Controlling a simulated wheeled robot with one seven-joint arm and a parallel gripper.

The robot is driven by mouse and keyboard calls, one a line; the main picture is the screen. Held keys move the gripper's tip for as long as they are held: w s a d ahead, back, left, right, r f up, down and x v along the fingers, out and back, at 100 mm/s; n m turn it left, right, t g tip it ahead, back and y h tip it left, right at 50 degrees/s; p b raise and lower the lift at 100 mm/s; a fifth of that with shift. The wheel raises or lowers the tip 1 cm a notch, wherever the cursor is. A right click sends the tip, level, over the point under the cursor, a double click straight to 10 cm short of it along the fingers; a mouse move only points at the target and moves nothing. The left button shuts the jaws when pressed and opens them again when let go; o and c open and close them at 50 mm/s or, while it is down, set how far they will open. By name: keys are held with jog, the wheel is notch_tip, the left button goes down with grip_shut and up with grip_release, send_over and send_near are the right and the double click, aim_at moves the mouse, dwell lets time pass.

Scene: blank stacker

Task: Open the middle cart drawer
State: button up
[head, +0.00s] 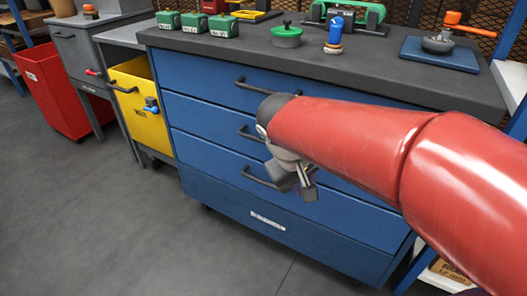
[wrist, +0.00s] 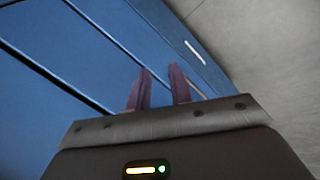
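A blue drawer cart (head: 190,85) stands in front of me, its drawers stacked and all looking shut. Dark bar handles show on the top drawer (head: 210,80), the second drawer (head: 200,120) and the third drawer (head: 205,155). The second drawer's handle (head: 245,132) is partly behind my arm. The third drawer's handle (head: 258,179) shows just left of my gripper (head: 304,182). In the wrist view my gripper (wrist: 160,72) has its two fingers apart with nothing seen between them, against the blue drawer fronts (wrist: 100,40).
The bottom panel has a white label (head: 267,222). A yellow bin (head: 137,112) stands close to the cart's left side, and a red bin (head: 52,90) is farther left. Small items, including a green pot (head: 286,38), stand on the dark top. The grey floor (head: 90,220) is clear at front left.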

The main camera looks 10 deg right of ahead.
jog(key=w+a+f+n+h+b, duration=0.1)
jog(key=w+f+h+b, duration=0.15)
jog(key=w, duration=0.25)
jog(key=w+a+f+n+h+b, duration=0.1)
jog(key=w+a+h, duration=0.15)
jog(key=w, duration=0.25)
jog(key=n+t+h+b, duration=0.1)
jog(key=t+h+b, duration=0.25)
jog(key=h, duration=0.25)
send_near(260, 142)
jog(key=r+x, duration=0.1)
jog(key=x, duration=0.2)
jog(key=shift+t, duration=0.45)
jog(key=x, duration=0.5)
jog(key=f+x, duration=0.1)
jog(key=x, duration=0.2)
jog(key=shift+s+f, duration=0.1)
jog(key=shift+s, duration=0.05)
grip_shut()
